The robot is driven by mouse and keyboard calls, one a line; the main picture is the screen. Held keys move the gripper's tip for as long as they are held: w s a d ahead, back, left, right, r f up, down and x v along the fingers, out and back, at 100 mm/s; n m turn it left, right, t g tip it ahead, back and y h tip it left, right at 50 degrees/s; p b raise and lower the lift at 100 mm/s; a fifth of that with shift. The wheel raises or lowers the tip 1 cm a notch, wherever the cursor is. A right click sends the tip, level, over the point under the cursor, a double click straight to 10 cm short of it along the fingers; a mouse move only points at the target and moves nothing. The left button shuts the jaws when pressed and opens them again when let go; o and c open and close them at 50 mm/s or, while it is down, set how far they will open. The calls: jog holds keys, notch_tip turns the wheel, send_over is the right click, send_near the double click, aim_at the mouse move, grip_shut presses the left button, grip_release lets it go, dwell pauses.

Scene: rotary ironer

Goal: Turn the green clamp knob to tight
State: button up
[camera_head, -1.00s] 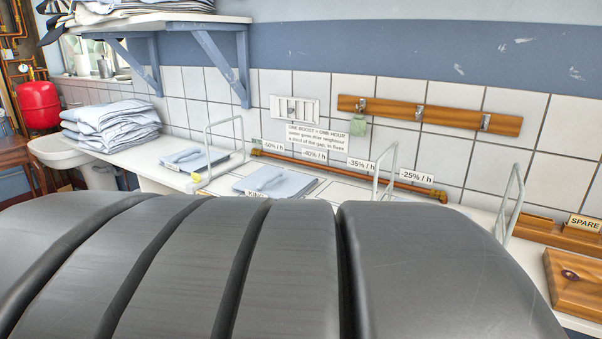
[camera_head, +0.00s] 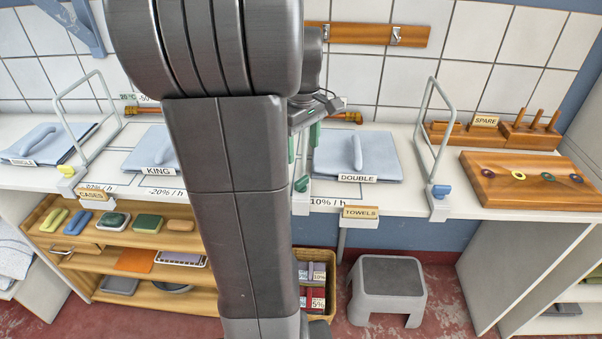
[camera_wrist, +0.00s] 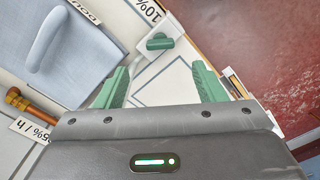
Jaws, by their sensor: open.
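The green clamp knob (camera_head: 302,184) sits on a pale clamp block at the counter's front edge, between the KING and DOUBLE pads. In the wrist view the knob (camera_wrist: 160,42) is a small green bar on its white block, beyond the fingertips. My gripper (camera_wrist: 165,82) is open, with its two green fingers apart and nothing between them. The knob lies ahead of the gap, not touching either finger. In the head view my gripper (camera_head: 303,142) is above and behind the knob, partly hidden by my arm.
A yellow-knobbed clamp (camera_head: 67,170) and a blue-knobbed clamp (camera_head: 440,191) hold wire frames at the counter edge. The DOUBLE pad (camera_head: 340,155) lies right of the knob. The TOWELS sign (camera_head: 361,212) hangs nearby. A grey stool (camera_head: 387,280) stands below.

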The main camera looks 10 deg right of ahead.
aim_at(302, 179)
notch_tip(302, 179, down, 10)
jog(key=shift+r+b, duration=0.25)
jog(key=shift+b, duration=0.05)
jog(key=c, duration=1)
jog(key=shift+r+m, duration=0.1)
jog(key=shift+m, duration=0.2)
jog(key=m+p, duration=0.1)
jog(key=m, duration=0.3)
jog(key=shift+m+p, duration=0.3)
jog(key=m+p, duration=0.1)
jog(key=m, duration=0.3)
jog(key=shift+m, duration=0.4)
